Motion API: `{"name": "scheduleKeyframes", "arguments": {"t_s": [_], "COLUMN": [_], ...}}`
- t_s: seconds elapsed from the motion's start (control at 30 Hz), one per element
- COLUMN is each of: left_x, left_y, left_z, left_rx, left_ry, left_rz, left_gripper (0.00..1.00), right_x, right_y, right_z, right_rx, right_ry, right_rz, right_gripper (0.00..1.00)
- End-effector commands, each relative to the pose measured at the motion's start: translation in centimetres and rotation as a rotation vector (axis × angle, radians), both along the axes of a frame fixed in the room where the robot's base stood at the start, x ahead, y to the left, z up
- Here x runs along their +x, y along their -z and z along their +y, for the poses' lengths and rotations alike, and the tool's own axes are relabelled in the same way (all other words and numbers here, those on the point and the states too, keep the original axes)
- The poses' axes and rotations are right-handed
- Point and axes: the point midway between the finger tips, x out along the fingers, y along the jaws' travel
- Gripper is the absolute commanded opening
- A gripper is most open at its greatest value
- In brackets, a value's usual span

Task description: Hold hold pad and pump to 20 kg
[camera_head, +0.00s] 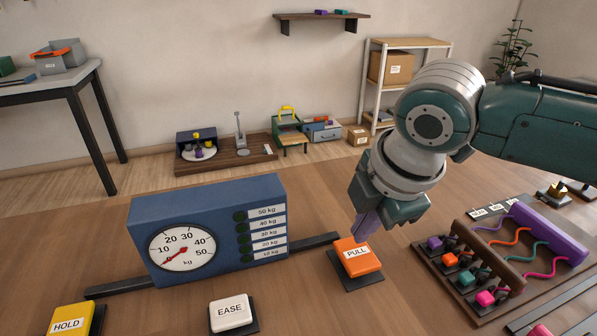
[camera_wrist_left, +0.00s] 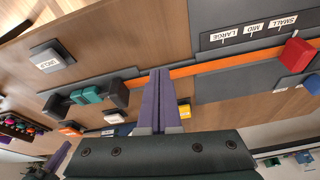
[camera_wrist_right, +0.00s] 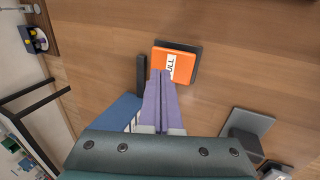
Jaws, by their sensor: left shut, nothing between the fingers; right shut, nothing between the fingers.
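The yellow HOLD pad (camera_head: 68,321) lies at the lower left of the head view, partly cut off by the frame edge. The orange PULL pad (camera_head: 357,257) sits on a dark base right of the blue gauge box (camera_head: 205,200). The gauge's red needle points to the lower left, below the 10 mark. My right gripper (camera_head: 359,234) is shut and empty, its purple fingertips at the PULL pad's back edge; I cannot tell if they touch. My left gripper (camera_wrist_left: 160,74) is shut and empty, seen only in its wrist view, above a bench with an orange strip.
A white EASE pad (camera_head: 231,313) stands in front of the gauge. A braiding board with coloured cords (camera_head: 500,250) is at the right. The left wrist view shows a teal block (camera_wrist_left: 90,95) in a dark holder and a red block (camera_wrist_left: 298,53).

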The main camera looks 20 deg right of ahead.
Motion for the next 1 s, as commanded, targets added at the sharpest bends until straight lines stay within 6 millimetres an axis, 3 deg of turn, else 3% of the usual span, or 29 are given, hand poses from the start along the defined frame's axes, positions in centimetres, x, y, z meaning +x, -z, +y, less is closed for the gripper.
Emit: {"name": "scheduleKeyframes", "arguments": {"t_s": [0.43, 0.57, 0.67, 0.77, 1.0], "left_x": [0.0, 0.8, 2.7, 5.8, 14.8], "left_y": [0.0, 0.3, 0.7, 1.2, 0.4], "left_z": [0.0, -0.1, -0.3, -0.6, -0.4], "left_rx": [0.0, 0.012, 0.043, 0.097, 0.283], "left_ry": [0.0, 0.046, 0.161, 0.349, 0.866], "left_rz": [0.0, -0.004, -0.013, -0.026, -0.048], "left_gripper": [0.0, 0.0, 0.0, 0.0, 0.0], "right_x": [0.0, 0.0, 0.0, 0.0, 0.0], "right_y": [0.0, 0.0, 0.0, 0.0, 0.0], "right_z": [0.0, 0.0, 0.0, 0.0, 0.0], "right_rx": [0.0, 0.0, 0.0, 0.0, 0.0], "right_ry": [0.0, 0.0, 0.0, 0.0, 0.0], "right_rz": [0.0, 0.0, 0.0, 0.0, 0.0], "right_gripper": [0.0, 0.0, 0.0, 0.0, 0.0]}}
